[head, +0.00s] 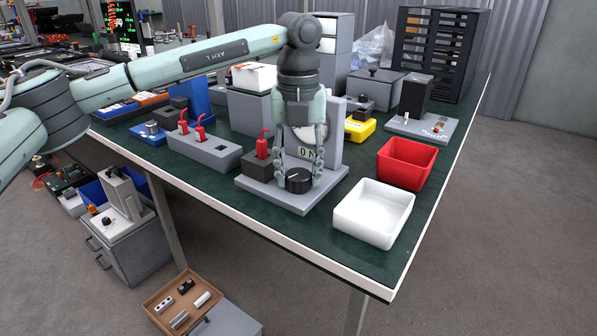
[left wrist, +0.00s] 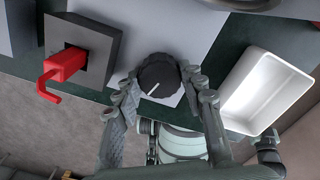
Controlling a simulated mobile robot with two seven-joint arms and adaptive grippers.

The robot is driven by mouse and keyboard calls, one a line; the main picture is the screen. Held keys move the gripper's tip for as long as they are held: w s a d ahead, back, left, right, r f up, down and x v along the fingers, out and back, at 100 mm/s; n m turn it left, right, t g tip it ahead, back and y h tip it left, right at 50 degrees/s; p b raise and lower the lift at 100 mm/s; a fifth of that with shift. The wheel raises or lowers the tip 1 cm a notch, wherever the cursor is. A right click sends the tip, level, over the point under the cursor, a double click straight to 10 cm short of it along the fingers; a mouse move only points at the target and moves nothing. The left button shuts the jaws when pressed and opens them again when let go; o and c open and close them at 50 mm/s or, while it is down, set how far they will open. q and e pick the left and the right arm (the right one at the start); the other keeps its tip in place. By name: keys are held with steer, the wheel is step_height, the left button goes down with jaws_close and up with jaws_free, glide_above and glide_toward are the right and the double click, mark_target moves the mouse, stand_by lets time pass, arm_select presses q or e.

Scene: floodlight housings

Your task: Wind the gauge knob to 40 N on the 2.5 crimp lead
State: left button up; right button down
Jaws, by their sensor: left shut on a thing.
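The gauge stand (head: 332,140) is a grey upright with a dial, mostly hidden behind my gripper, on a grey base. Its small window appears to read 0 N. The black gauge knob (head: 300,186) sits low on the base's front; it also shows in the left wrist view (left wrist: 158,77) with a white pointer line. My left gripper (head: 299,178) points down, its fingers on either side of the knob, shut on it. A red lead (head: 263,146) stands in the dark block left of the gauge; it also shows in the left wrist view (left wrist: 64,66). No 2.5 marking is legible.
A grey block (head: 204,150) with two red leads stands left. A white tray (head: 345,232) and a red bin (head: 382,170) stand right of the gauge, near the table's edge. A yellow box (head: 361,127) is behind. Green tabletop is clear in front.

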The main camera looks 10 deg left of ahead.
mark_target(298, 174)
arm_select(q)
steer(key=m, duration=0.3)
steer(key=shift+m, duration=2.6)
arm_select(e)
steer(key=shift+a+r, duration=0.25)
steer(key=shift+r, duration=0.4)
steer(key=shift+t, duration=0.3)
arm_select(q)
steer(key=o, duration=1.2)
steer(key=shift+c, duration=0.2)
arm_select(e)
steer(key=shift+d, duration=0.1)
arm_select(q)
step_height(298, 174, up, 12)
steer(key=shift+b, duration=0.3)
